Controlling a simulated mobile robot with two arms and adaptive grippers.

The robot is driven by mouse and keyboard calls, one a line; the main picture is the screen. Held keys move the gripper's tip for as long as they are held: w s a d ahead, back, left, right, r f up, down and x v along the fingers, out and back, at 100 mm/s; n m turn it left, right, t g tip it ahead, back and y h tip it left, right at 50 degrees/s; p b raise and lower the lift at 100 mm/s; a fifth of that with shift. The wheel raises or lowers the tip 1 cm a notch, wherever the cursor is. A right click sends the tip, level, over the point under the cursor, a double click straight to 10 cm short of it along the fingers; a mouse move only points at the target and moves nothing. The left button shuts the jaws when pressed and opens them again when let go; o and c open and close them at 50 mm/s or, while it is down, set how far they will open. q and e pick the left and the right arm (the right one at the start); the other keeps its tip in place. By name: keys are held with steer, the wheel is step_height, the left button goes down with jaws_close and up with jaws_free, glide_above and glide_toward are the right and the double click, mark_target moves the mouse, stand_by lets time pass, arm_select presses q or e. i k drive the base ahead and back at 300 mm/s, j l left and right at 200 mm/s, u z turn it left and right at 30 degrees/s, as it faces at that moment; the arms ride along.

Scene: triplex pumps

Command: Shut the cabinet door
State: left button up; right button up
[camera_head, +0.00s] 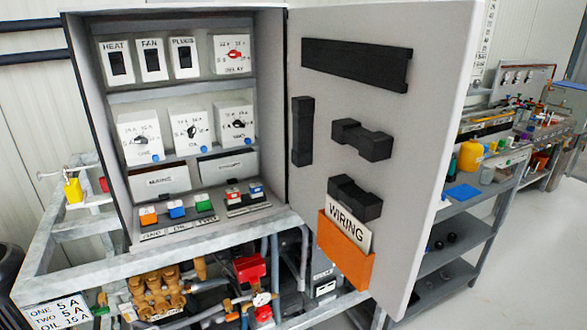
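The grey cabinet (186,82) stands open on a metal frame, showing its shelves of switches. Its door (425,130) is swung wide open to the right, hinged at the cabinet's right side. The door's inner face is toward me. It carries a long black bar (357,64), several black blocks and an orange pocket (345,253) holding a card marked WIRING (347,222). The door's outer face is hidden. Neither of my grippers is in view, and nothing is seen touching the door.
Pipes and a brass pump (157,292) sit under the cabinet. Behind the door's free edge is a grey shelf rack (470,225) with tools and a yellow container (471,155). Open floor (530,255) lies at the right. A dark rounded object (9,262) shows at the left edge.

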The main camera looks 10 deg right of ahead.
mark_target(378, 90)
steer(key=i+l+u, duration=0.1)
steer(key=l+u, duration=0.95)
steer(key=k+l, duration=0.1)
steer(key=l, duration=0.55)
steer(key=l+u, duration=0.15)
steer(key=l, duration=0.55)
steer(key=k, duration=0.05)
